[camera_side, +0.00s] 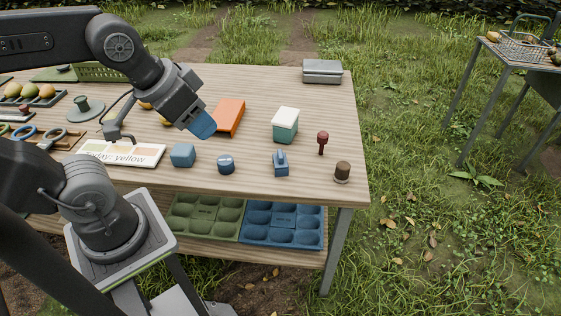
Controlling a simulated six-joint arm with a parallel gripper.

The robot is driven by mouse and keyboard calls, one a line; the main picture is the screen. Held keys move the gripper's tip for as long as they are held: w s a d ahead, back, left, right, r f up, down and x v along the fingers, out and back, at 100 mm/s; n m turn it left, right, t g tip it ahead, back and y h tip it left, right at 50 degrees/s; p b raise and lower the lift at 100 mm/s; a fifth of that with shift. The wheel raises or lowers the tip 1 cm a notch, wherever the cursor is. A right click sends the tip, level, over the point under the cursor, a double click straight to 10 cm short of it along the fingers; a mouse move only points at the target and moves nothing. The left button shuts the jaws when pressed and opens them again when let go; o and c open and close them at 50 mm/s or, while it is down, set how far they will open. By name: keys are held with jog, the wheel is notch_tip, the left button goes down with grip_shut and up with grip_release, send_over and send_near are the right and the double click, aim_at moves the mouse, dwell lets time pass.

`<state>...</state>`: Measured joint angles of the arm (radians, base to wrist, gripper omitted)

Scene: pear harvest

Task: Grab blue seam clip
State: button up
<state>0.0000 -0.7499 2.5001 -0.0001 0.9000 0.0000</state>
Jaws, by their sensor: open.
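A small blue clip-like thing (280,164), which looks like the seam clip, stands near the front edge of the wooden table, right of centre. My gripper (203,126) is above the table to its upper left, apart from it. The gripper is open, with a blue part at its tip; the gap between its fingers is hard to see from this side. I see nothing held in it.
A blue-grey block (183,155) and a round blue tin (226,165) stand left of the clip. A green box with a white lid (285,125), a dark red stamp (322,142) and a brown cylinder (342,171) stand nearby. An orange box (229,117) lies behind.

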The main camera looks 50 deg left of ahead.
jog(key=shift+o, duration=0.3)
jog(key=m+g, duration=0.6)
jog(key=m, duration=1.8)
send_over(280, 152)
notch_tip(280, 152, down, 15)
jog(key=f, duration=0.7)
jog(key=shift+s+d+f, duration=0.15)
jog(key=shift+s+f, duration=0.1)
jog(key=shift+f, duration=0.05)
jog(key=shift+w+f, duration=0.15)
jog(key=shift+f, duration=1.25)
jog(key=shift+w+f, duration=0.1)
jog(key=shift+f, duration=1.25)
jog(key=c, duration=0.5)
